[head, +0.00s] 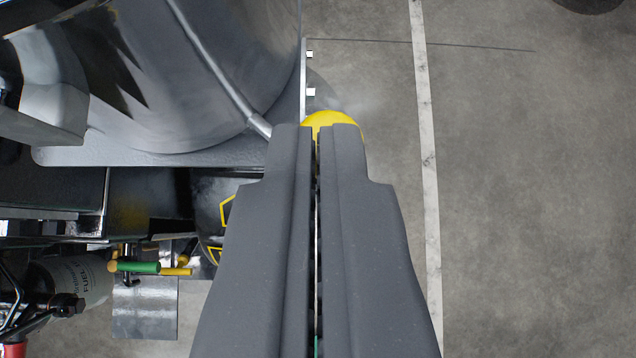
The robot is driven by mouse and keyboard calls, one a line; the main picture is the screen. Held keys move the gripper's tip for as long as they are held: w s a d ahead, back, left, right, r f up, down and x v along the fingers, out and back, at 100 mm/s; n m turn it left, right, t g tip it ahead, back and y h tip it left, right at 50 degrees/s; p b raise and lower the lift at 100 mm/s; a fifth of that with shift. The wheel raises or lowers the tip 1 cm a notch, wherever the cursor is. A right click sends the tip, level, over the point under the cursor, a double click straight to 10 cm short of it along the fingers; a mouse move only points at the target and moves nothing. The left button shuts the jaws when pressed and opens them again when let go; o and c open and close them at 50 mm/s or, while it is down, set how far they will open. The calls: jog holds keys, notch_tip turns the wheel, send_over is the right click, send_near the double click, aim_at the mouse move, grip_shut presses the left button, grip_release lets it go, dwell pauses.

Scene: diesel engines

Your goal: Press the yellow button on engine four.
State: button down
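A yellow rounded button (330,117) shows just past the tips of my gripper (316,132). The fingertips hide its lower part. I cannot tell whether the tips touch it. My gripper is shut, its two fingers side by side with only a thin slit between them, and nothing shows in it. The grey metal engine (190,75) fills the upper left, just left of the fingertips. No engine number is readable, so I cannot tell that this is engine four.
Yellow-outlined labels (226,211) sit left of my gripper. The concrete floor (530,180) with a white line (427,150) is open on the right. A dark round object (590,4) is at the top right.

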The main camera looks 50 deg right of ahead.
jog(key=shift+s+f, duration=0.1)
jog(key=shift+f, duration=0.2)
jog(key=s+a+r, duration=0.4)
jog(key=s+r, duration=0.2)
jog(key=r, duration=0.5)
jog(key=shift+a+r, duration=0.15)
dwell(0.4)
jog(key=s+a+r+n+t+y+b, duration=0.1)
jog(key=a+r+n+t+y+b, duration=0.25)
jog(key=a+r, duration=1.95)
jog(key=s+a+r+n+t+y, duration=0.2)
jog(key=s+a+r+t, duration=0.2)
jog(key=s+a+r, duration=0.2)
notch_tip(320, 180, up, 3)
jog(key=shift+a+n, duration=0.35)
jog(key=shift+a, duration=0.8)
jog(key=shift+s, duration=0.1)
